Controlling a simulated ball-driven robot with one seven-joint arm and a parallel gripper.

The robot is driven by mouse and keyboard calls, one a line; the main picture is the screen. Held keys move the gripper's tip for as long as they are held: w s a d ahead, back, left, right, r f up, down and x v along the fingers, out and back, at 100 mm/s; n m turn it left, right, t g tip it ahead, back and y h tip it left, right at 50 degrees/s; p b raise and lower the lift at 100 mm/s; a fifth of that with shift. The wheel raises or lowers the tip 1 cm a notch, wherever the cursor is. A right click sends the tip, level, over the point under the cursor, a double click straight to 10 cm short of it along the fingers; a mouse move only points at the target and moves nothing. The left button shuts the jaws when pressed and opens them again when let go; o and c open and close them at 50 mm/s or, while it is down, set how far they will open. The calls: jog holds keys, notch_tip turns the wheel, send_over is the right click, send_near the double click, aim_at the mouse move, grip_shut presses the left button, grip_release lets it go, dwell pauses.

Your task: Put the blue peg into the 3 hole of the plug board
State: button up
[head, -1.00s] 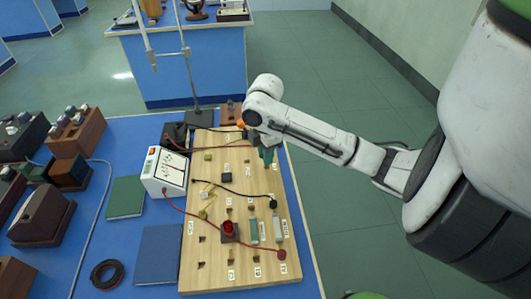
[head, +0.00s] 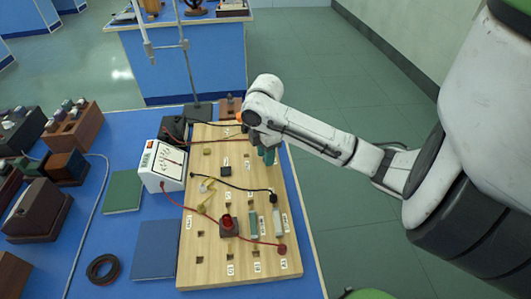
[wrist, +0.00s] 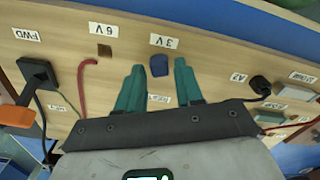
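The blue peg (wrist: 158,65) shows in the wrist view as a short dark blue end at the board, just beside the 3V label, where the hole would be. It looks seated there, but its depth cannot be told. My gripper (wrist: 159,68) is open, with one teal finger on each side of the peg and a visible gap to both. In the head view my gripper (head: 265,155) is over the far right part of the wooden plug board (head: 205,265), and the peg is hidden there. A square hole (wrist: 104,50) by the 6V label is empty.
A black plug (wrist: 37,73) and a red lead (wrist: 84,72) are left of the fingers in the wrist view. Another black plug (wrist: 260,86) is to the right. In the head view a white meter (head: 163,166) stands at the board's left edge.

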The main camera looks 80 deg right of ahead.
jog(key=shift+o, duration=1.1)
jog(key=shift+r, duration=0.15)
notch_tip(320, 180, up, 11)
jog(key=p, duration=0.1)
jog(key=shift+f, duration=0.2)
